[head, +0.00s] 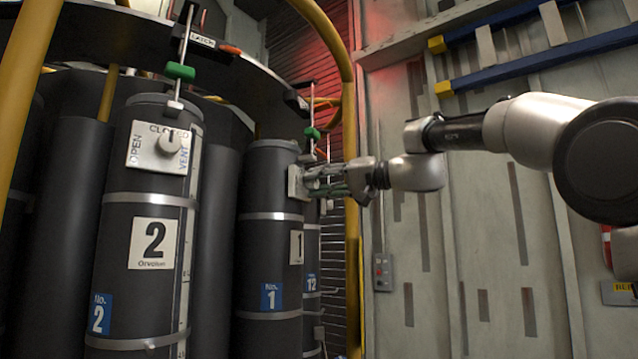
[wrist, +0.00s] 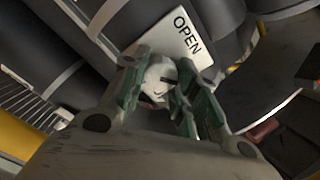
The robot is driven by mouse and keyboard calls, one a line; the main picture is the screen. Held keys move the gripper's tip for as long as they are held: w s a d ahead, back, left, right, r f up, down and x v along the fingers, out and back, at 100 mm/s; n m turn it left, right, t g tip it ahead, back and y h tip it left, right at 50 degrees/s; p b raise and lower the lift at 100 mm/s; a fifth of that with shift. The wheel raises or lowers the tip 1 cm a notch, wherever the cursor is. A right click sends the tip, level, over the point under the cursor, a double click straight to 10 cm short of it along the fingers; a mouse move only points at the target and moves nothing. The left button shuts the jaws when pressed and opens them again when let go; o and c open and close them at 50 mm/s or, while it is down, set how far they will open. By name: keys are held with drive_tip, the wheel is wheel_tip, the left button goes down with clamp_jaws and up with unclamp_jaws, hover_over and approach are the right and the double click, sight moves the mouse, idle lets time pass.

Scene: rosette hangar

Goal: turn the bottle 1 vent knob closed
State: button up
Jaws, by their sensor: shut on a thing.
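Bottle 1 (head: 271,245) is a dark upright cylinder with pale bands and a blue "No. 1" label. Its white vent plate (head: 293,183) faces right, toward my arm. In the wrist view the plate (wrist: 185,40) shows the word OPEN. The round white vent knob (wrist: 158,76) with a dark mark sits between the green-padded fingers of my gripper (wrist: 160,92). In the head view my gripper (head: 325,181) reaches in from the right and hides the knob. It is shut on the knob. The rest of the plate's lettering is hidden.
Bottle 2 (head: 145,225) stands to the left, with its own vent plate (head: 158,147) and knob. A yellow post (head: 352,265) rises just right of bottle 1. A green-handled rod (head: 311,133) hangs above. A grey switch box (head: 382,272) is on the wall.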

drive_tip(key=m, duration=0.3)
drive_tip(key=shift+f+m, duration=0.1)
drive_tip(key=shift+m, duration=2)
drive_tip(key=o, duration=1)
drive_tip(key=shift+d, duration=0.1)
drive_tip(key=v, duration=1.1)
drive_tip(key=shift+s+d, duration=0.15)
drive_tip(key=shift+d, duration=0.25)
